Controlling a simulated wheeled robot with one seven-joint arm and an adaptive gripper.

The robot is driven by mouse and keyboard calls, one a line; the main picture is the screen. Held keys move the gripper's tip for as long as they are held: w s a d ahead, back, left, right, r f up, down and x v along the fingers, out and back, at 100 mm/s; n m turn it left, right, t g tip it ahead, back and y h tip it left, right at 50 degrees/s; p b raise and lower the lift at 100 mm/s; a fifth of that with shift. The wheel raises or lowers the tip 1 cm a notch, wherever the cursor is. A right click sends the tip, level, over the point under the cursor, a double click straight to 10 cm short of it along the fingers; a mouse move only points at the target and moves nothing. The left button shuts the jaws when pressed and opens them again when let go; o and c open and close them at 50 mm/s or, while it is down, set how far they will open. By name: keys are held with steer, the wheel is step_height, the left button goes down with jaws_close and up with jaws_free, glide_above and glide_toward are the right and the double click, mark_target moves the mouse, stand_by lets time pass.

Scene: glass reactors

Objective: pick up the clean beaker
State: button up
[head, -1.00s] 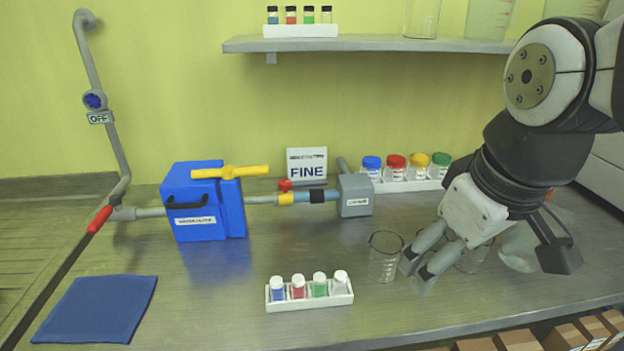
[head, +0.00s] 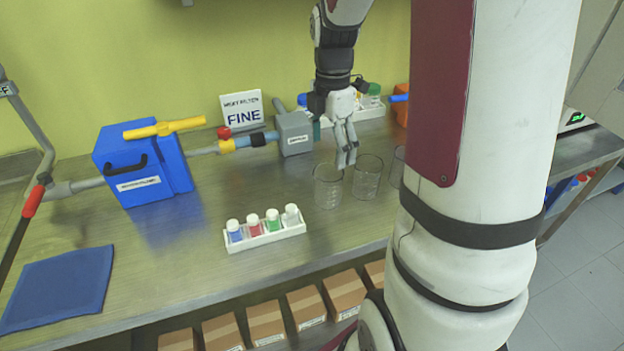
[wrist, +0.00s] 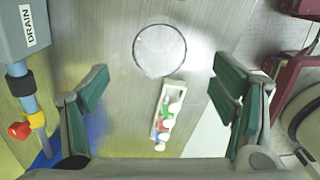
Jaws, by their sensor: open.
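Clear glass beakers stand upright on the metal bench in the head view: a left one (head: 327,186), a middle one (head: 367,178), and a right one (head: 397,166) partly hidden by my arm. I cannot tell by looks which is clean. My gripper (head: 346,160) points down close to the left and middle beakers, in front of or above them. In the wrist view my fingers (wrist: 160,92) are spread wide with nothing between them. One round beaker (wrist: 160,50) shows beyond them, centred between the two sides; it seems to be the left one.
A white rack (head: 265,236) of capped vials stands in front of the left beaker. The grey drain box (head: 295,133) and blue filter housing (head: 145,165) are at the left. A rack of capped jars (head: 372,110) stands behind my gripper.

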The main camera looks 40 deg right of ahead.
mark_target(327, 185)
step_height(327, 185, down, 12)
steer(key=shift+a+f, duration=0.1)
steer(key=c, duration=1.3)
steer(key=shift+r, duration=0.2)
